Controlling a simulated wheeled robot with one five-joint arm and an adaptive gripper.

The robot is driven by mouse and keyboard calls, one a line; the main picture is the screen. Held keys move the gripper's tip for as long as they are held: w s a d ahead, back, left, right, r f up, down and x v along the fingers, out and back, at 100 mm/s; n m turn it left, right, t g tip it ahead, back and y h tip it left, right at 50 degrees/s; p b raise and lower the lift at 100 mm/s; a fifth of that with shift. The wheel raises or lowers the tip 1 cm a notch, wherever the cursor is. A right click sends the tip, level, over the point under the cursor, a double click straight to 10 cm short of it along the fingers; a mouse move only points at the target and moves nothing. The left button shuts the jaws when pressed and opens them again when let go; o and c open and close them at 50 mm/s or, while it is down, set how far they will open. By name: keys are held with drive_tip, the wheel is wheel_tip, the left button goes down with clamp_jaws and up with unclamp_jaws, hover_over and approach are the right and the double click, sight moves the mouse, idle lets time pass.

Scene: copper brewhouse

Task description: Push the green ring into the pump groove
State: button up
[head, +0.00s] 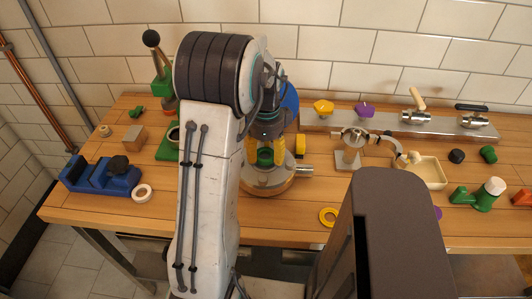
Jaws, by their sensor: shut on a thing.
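The pump (268,182) is a round metal body with a side pipe, standing on the wooden table just right of my arm. The green ring (264,156) shows over the middle of the pump's top. My gripper (265,150) points down over the pump, partly hidden by my own arm, and is shut on the green ring. The pump groove is hidden under the ring and gripper. I cannot tell whether the ring touches the groove.
A blue vise (100,178) and a white ring (142,192) lie at the left. A yellow ring (328,216) lies near the front edge. A metal rail (385,124) with valves runs along the back. A cream tray (430,172) and green fittings (474,198) stand at the right.

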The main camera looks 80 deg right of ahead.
sight(266, 155)
drive_tip(key=shift+f+b, duration=0.75)
drive_tip(key=shift+f, duration=0.2)
idle(0.7)
drive_tip(key=o, duration=0.9)
drive_tip(key=shift+r, duration=0.2)
drive_tip(key=shift+r+p, duration=2.1)
drive_tip(key=shift+r, duration=0.3)
wheel_tip(266, 155, up, 12)
drive_tip(key=shift+f, duration=0.1)
